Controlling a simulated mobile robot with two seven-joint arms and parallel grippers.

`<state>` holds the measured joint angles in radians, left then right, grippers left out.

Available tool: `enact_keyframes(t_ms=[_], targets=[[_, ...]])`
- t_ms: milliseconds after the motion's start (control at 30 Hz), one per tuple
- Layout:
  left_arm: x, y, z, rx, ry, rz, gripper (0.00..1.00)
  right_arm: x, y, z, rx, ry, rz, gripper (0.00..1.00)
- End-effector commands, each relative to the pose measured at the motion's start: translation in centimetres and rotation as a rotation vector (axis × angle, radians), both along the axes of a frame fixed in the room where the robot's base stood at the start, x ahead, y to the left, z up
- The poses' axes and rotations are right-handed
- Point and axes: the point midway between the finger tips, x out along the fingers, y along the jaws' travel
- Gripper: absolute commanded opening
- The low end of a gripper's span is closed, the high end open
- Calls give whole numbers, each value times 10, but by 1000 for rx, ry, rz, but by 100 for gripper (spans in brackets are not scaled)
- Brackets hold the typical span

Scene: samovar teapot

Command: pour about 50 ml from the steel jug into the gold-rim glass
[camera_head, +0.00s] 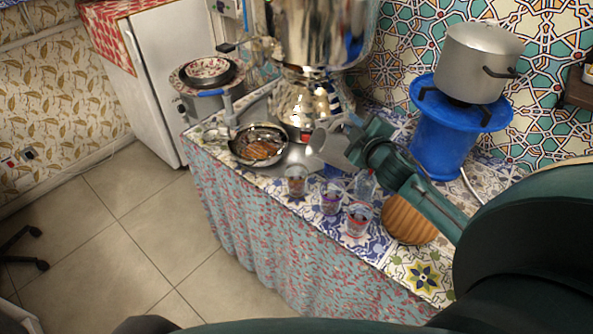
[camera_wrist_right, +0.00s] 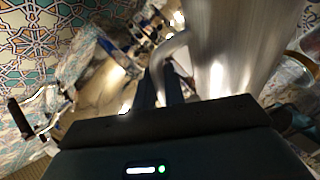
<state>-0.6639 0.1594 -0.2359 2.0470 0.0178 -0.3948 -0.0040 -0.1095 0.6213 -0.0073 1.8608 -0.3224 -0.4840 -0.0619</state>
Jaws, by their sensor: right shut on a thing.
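The steel jug (camera_head: 327,146) is held by its handle in my right gripper (camera_head: 354,134), which is shut on it. The jug appears tilted toward the left, above and behind the glasses. It also fills the upper middle of the right wrist view (camera_wrist_right: 235,45), with its handle (camera_wrist_right: 165,60) at the fingers. The glass that looks gold-rimmed (camera_head: 297,181) stands on the counter, below and left of the jug. I cannot see liquid leaving the jug. My left gripper is out of view.
A blue-rimmed glass (camera_head: 331,199), a red-rimmed glass (camera_head: 358,218) and a clear glass (camera_head: 365,184) stand close by. A pan (camera_head: 259,146) lies left, the samovar (camera_head: 303,98) behind. A round wooden board (camera_head: 408,220) and blue stand (camera_head: 441,140) are right.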

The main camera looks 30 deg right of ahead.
Motion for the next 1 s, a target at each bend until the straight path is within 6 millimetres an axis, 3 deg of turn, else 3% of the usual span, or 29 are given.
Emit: enact_keyframes(t_ms=[1000], targets=[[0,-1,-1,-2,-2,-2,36,3,8,1,-94,26,2,0]])
